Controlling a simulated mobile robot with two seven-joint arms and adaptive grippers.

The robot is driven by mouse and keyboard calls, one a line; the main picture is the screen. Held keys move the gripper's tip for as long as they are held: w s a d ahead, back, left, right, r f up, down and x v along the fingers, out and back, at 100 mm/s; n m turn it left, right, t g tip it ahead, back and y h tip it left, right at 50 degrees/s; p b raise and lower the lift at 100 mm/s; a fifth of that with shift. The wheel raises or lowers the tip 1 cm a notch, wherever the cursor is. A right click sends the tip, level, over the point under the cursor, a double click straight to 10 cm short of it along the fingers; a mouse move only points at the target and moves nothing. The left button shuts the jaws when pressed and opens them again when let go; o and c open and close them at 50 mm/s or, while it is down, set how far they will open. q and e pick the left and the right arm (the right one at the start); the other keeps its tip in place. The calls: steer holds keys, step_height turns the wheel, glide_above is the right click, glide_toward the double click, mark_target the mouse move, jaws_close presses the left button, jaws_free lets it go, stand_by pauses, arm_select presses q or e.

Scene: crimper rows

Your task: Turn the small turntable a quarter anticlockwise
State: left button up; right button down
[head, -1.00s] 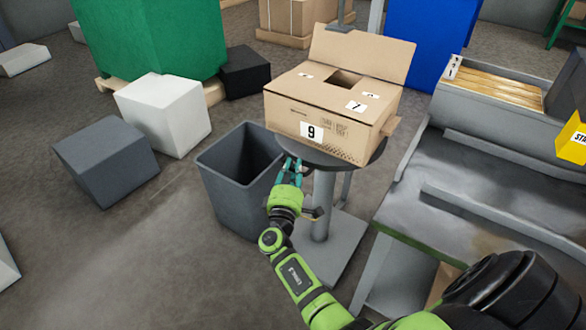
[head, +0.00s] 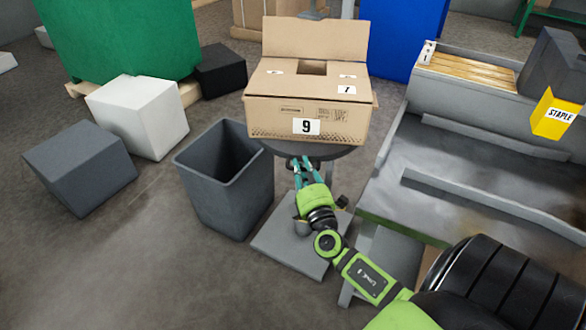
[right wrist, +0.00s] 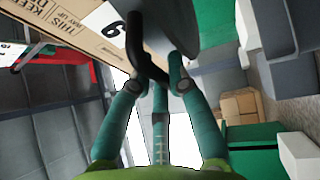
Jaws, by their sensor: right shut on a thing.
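The small turntable (head: 340,153) is a dark round disc on a grey pedestal. An open cardboard box (head: 270,118) labelled 9 stands on it, its front nearly square to me. My right gripper (head: 300,163) is at the turntable's near edge, just below the box. In the right wrist view, the fingers of my right gripper (right wrist: 158,68) are shut on a bent black handle (right wrist: 140,45) at the turntable's edge. The box (right wrist: 85,28) shows above the fingers there. My left gripper is not in view.
A grey open bin (head: 225,180) stands close left of the pedestal. A metal workbench (head: 450,190) with a yellow STAPLE holder (head: 556,115) is at the right. White (head: 137,115) and grey (head: 80,167) boxes lie on the floor at left. The near left floor is clear.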

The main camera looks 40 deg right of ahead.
steer(key=shift+s+d+r, duration=0.1)
steer(key=shift+d, duration=0.15)
steer(key=c, duration=1.1)
jaws_free()
steer(key=shift+c, duration=0.2)
steer(key=shift+a, duration=0.15)
steer(key=shift+s+a+f, duration=0.1)
steer(key=shift+s+f, duration=0.1)
steer(key=shift+s, duration=0.15)
steer(key=v, duration=1.1)
steer(key=shift+s, duration=0.15)
steer(key=shift+r, duration=0.1)
